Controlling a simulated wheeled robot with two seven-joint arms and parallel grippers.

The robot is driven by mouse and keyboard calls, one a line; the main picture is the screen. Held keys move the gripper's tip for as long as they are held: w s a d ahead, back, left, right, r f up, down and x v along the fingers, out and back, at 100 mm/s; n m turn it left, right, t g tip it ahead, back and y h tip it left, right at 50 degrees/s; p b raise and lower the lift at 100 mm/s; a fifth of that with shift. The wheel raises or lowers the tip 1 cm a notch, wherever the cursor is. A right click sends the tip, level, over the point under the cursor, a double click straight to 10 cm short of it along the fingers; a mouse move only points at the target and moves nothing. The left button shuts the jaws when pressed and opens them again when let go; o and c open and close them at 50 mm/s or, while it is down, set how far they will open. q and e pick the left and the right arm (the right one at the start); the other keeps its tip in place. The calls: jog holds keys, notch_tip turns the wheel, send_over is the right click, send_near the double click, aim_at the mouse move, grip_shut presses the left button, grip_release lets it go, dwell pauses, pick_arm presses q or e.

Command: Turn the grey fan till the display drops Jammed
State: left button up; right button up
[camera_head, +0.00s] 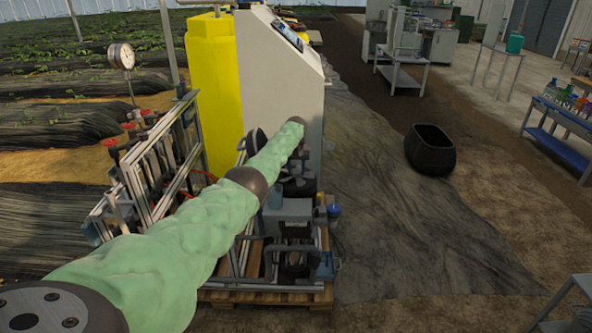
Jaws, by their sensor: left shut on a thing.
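The display (287,36) sits on the sloped top of the pale control cabinet (275,90). It is seen at a steep angle, and its text is too small to read. My left arm, in a green sleeve, reaches from the lower left over the skid. My left gripper (299,183) is low in front of the cabinet, above the pump unit (288,212). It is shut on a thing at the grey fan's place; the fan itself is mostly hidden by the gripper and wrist. My right gripper is not in view.
A yellow tank (211,85) stands behind the skid. Pipes with red valves (112,145) and a gauge (121,57) are at the left. The skid stands on a wooden pallet (265,298). A black tub (430,150) stands at the right; the ground between is clear.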

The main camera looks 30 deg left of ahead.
aim_at(296, 170)
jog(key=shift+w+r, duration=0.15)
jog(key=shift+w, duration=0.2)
pick_arm(q)
jog(key=o, duration=0.9)
jog(key=shift+c, duration=0.2)
jog(key=shift+o, duration=0.6)
jog(key=shift+r, duration=0.25)
notch_tip(296, 170, up, 6)
jog(key=shift+w+r+b, duration=0.1)
jog(key=shift+r+b, duration=0.15)
jog(key=shift+b, duration=0.3)
jog(key=shift+r, duration=0.4)
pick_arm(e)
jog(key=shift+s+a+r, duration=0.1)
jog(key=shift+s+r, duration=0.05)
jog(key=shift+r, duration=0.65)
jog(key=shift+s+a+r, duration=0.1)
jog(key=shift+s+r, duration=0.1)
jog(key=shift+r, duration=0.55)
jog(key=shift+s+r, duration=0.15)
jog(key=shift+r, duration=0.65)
